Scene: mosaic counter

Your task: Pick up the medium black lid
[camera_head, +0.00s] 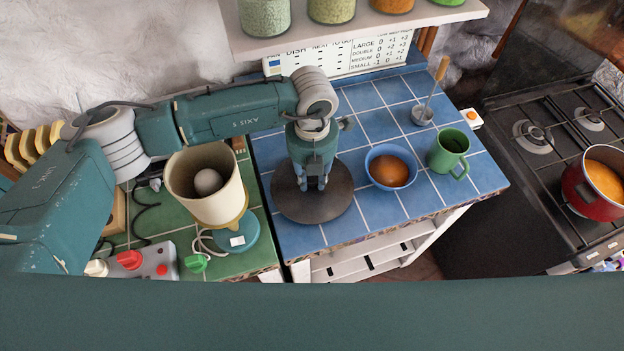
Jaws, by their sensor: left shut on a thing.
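The black lid (330,204) is a dark round disc above the blue tiled counter, near its front left edge. My left gripper (313,186) points down over the middle of the lid, with its fingers close together at the lid's centre. It is shut on the lid; the fingers hide the part they grip. I cannot tell whether the lid rests on the tiles or hangs just above them. My right gripper is not in view.
A blue bowl (369,158) with brown-orange contents and a green mug (447,152) stand right of the lid. A cream container (222,203) stands left. A red pot (576,196) sits on the stove (535,180). Jars line the shelf (370,22) above. The back tiles are mostly clear.

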